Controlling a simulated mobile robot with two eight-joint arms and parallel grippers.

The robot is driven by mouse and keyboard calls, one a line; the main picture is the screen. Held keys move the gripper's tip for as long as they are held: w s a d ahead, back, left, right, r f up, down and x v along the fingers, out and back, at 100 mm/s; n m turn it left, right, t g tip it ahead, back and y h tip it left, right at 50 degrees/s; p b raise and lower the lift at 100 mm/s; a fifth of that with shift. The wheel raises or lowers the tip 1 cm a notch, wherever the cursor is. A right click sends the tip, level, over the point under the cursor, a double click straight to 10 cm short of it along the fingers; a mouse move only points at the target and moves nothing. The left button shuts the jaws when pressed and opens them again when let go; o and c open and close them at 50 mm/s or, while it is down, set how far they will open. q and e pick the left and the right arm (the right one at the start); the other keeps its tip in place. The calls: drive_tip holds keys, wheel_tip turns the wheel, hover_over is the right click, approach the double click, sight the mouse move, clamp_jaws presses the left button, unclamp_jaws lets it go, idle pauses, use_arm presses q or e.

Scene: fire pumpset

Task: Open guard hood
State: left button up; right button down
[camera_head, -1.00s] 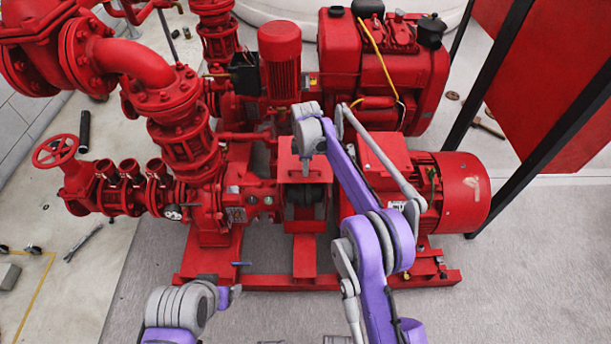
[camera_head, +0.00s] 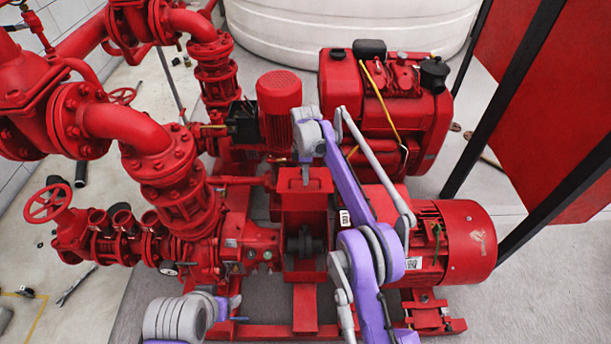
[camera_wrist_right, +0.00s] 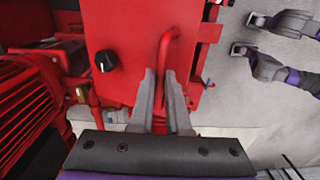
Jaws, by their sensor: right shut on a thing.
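The red guard hood (camera_head: 304,205) sits over the shaft coupling between the pump and the red motor. It looks tilted up, and the dark coupling (camera_head: 304,243) shows below it; the exact angle is hard to tell. In the right wrist view a bent red handle (camera_wrist_right: 170,48) stands out from the red hood face (camera_wrist_right: 125,25). My right gripper (camera_wrist_right: 161,78) is shut on this handle; in the head view the gripper (camera_head: 306,172) is at the hood's top. My left arm (camera_head: 185,315) is low at the left, its jaws unclear.
The red motor (camera_head: 465,245) stands right of the hood, and red pump pipes and valves (camera_head: 165,180) stand at the left. A red engine block (camera_head: 385,110) and a vertical red motor (camera_head: 279,105) are behind.

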use_arm(q)
drive_tip(key=shift+w+r, duration=0.15)
drive_tip(key=shift+w, duration=0.2)
use_arm(e)
drive_tip(key=shift+w, duration=0.4)
drive_tip(key=c, duration=0.9)
unclamp_jaws()
drive_tip(key=shift+w+f, duration=0.1)
use_arm(q)
drive_tip(key=shift+w, duration=0.1)
use_arm(e)
drive_tip(key=shift+r, duration=0.6)
use_arm(q)
drive_tip(key=r+p, duration=0.3)
drive_tip(key=shift+w+r, duration=0.1)
drive_tip(key=shift+w, duration=0.2)
use_arm(e)
wheel_tip(320, 180, up, 10)
